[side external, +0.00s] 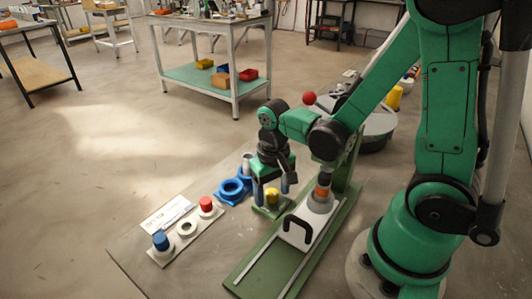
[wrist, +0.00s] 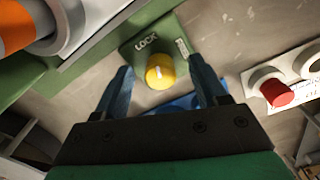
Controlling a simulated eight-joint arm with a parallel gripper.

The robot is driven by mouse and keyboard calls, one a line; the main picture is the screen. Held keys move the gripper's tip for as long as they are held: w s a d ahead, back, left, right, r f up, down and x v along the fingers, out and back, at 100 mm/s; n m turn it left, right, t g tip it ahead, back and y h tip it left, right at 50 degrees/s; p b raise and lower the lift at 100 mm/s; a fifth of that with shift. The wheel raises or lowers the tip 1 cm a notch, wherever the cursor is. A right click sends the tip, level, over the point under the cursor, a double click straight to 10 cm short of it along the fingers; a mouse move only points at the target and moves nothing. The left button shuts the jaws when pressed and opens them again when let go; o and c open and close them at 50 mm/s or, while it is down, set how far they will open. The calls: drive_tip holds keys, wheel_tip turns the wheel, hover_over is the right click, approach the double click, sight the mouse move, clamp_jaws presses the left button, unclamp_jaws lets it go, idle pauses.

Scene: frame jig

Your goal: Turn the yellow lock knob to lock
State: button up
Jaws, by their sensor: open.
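The yellow lock knob (wrist: 160,71) sits on a green plate marked LOCK (wrist: 146,42). A pale line shows on top of the knob. In the side view the knob (side external: 272,196) is at the foot of the green jig, beneath my gripper. My gripper (wrist: 160,85) is open, with one blue finger on each side of the knob and gaps visible between the fingers and the knob. In the side view my gripper (side external: 271,187) points downward over the knob. I cannot tell how deep the fingertips reach.
A green jig base with rails (side external: 240,277) and a black-handled slide (side external: 298,232) lies right of the knob. A blue ring part (side external: 232,190) is at left. A white panel with blue and red knobs (side external: 186,228) lies farther left.

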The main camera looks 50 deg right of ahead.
sight(272, 192)
clamp_jaws()
drive_tip(key=shift+n, duration=2.3)
unclamp_jaws()
drive_tip(key=shift+r, duration=0.1)
drive_tip(key=shift+r, duration=2.75)
wheel_tip(272, 192, up, 6)
drive_tip(key=w+a+t, duration=0.1)
drive_tip(key=t, duration=0.6)
drive_tip(key=shift+w+a, duration=0.15)
drive_tip(key=shift+a, duration=0.2)
